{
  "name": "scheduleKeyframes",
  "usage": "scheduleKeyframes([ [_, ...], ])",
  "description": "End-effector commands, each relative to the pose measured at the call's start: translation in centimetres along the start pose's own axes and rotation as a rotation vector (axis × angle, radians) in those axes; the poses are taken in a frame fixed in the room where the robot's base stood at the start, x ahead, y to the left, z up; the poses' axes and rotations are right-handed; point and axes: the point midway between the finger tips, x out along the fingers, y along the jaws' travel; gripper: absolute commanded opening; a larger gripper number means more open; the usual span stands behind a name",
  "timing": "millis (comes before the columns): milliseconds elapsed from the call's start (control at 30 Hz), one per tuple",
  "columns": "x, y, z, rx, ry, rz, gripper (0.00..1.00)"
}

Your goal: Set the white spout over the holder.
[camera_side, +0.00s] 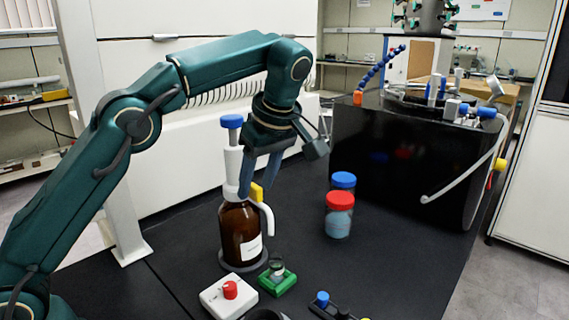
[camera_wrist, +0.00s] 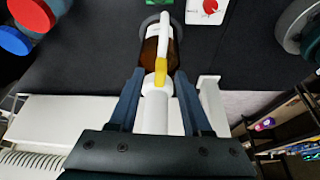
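The white spout (camera_side: 267,218) curves out and down from the dispenser head of a brown bottle (camera_side: 239,235), beside a yellow piece (camera_side: 257,192). In the wrist view the spout (camera_wrist: 164,38) points up the picture, over the bottle. The green holder (camera_side: 278,281) holds a small vial and stands just right of the bottle's base; the spout's tip is above and slightly left of it. My gripper (camera_side: 259,190) is at the dispenser head. In the wrist view its fingers (camera_wrist: 159,76) are apart on both sides of the white head and yellow piece, with gaps showing.
A white box with a red knob (camera_side: 230,292) stands in front of the bottle. Jars with red (camera_side: 340,202) and blue (camera_side: 343,181) lids stand to the right. A black machine (camera_side: 405,150) is at the back right. The mat right of the holder is partly clear.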

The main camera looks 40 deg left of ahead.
Motion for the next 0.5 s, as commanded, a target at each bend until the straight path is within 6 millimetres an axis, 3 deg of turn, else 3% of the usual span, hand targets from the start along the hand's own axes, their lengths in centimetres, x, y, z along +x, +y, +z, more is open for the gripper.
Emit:
scheduleKeyframes([
  [500,0.05,-0.38,-0.04,0.041,0.001,0.014,0.47],
])
